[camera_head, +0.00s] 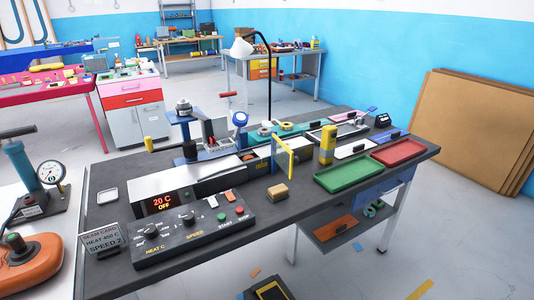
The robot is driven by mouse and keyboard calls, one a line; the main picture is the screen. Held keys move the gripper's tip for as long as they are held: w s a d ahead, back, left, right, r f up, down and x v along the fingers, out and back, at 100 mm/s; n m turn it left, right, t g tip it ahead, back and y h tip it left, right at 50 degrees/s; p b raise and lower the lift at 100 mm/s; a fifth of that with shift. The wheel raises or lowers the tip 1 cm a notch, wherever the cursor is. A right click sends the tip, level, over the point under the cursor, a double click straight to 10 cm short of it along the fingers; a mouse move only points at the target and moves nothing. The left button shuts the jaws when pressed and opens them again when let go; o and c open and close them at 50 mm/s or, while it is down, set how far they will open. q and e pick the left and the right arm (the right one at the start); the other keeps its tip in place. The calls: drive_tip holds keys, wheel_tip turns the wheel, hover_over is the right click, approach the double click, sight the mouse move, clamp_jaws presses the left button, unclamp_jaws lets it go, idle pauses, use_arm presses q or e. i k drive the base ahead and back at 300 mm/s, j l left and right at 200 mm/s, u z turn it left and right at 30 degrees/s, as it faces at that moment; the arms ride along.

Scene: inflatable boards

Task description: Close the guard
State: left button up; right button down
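A yellow-framed, see-through panel (283,156), which looks like the guard, stands upright on the dark workbench (220,232). It is at the right end of a long grey machine (205,183) and looks swung out from it. A control box (190,231) with knobs, a green button and a red button sits in front of the machine. The machine's display (163,202) reads 20 C and OFF. Neither of my grippers is in view.
A sign card (103,240) stands at the bench's left end. A tan block (278,193), a green tray (348,174) and a red tray (398,152) lie to the right. A gauge pump (35,180) stands left.

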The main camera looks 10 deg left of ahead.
sight(286, 155)
drive_tip(key=i+l+u, duration=0.15)
drive_tip(key=u, duration=0.25)
drive_tip(key=i+l+u, duration=0.1)
drive_tip(key=l+u, duration=0.15)
drive_tip(key=u, duration=0.15)
drive_tip(key=i+l+u, duration=0.1)
drive_tip(key=u, duration=0.3)
drive_tip(key=l+u, duration=0.55)
drive_tip(key=l, duration=0.85)
drive_tip(key=l+u, duration=0.2)
drive_tip(key=l, duration=0.8)
drive_tip(key=i+l, duration=0.1)
drive_tip(key=l, duration=0.45)
drive_tip(key=i+l+u, duration=0.1)
drive_tip(key=l, duration=0.45)
